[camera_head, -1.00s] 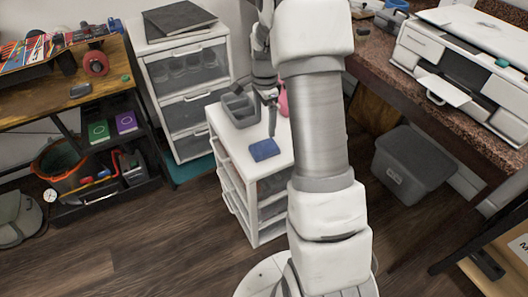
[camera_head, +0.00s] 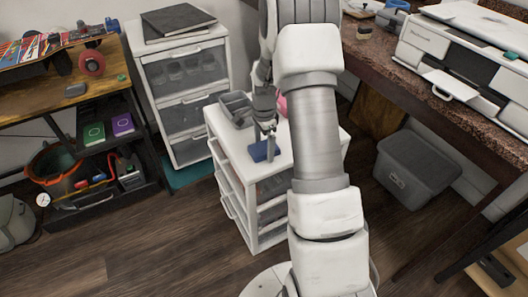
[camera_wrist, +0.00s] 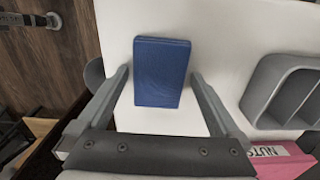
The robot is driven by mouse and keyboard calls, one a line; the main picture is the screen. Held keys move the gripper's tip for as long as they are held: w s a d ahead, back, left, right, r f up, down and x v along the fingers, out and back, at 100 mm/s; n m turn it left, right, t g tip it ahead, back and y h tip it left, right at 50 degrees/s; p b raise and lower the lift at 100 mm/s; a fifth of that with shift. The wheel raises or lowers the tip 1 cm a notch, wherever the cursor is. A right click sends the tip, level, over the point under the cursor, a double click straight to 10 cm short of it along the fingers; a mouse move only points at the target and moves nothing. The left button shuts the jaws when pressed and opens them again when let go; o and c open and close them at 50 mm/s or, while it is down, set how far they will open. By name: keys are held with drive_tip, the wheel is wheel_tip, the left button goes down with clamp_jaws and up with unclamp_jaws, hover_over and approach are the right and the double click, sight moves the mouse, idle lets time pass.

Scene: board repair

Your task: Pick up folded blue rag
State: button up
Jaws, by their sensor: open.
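The folded blue rag (camera_wrist: 161,72) lies flat on the white top of a small drawer cabinet (camera_head: 283,150). In the head view the rag (camera_head: 258,152) is partly hidden behind my gripper (camera_head: 268,138), which points down over it. In the wrist view my gripper (camera_wrist: 160,75) is open, with one finger on each side of the rag. There is a gap between each finger and the rag's edges. The frames do not clearly show the height of the fingertips above the cabinet top.
A grey divided bin (camera_wrist: 285,92) and a pink box labelled NUTS (camera_wrist: 280,162) stand near the rag on the cabinet. A taller drawer unit (camera_head: 186,80) stands behind left. A printer (camera_head: 470,60) sits on the right-hand desk.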

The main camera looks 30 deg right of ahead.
sight(265, 147)
drive_tip(key=shift+r, duration=0.1)
drive_tip(key=c, duration=1.2)
drive_tip(key=shift+o, duration=0.2)
drive_tip(key=shift+r, duration=0.5)
drive_tip(key=r+p, duration=0.1)
drive_tip(key=r, duration=0.1)
drive_tip(key=r+p, duration=0.1)
drive_tip(key=r, duration=0.1)
drive_tip(key=shift+d, duration=0.2)
drive_tip(key=s+d+r+p, duration=0.3)
drive_tip(key=d+r, duration=0.3)
drive_tip(key=d, duration=0.4)
drive_tip(key=shift+s+d, duration=0.25)
drive_tip(key=shift+s, duration=0.35)
drive_tip(key=o, duration=0.7)
drive_tip(key=c, duration=0.6)
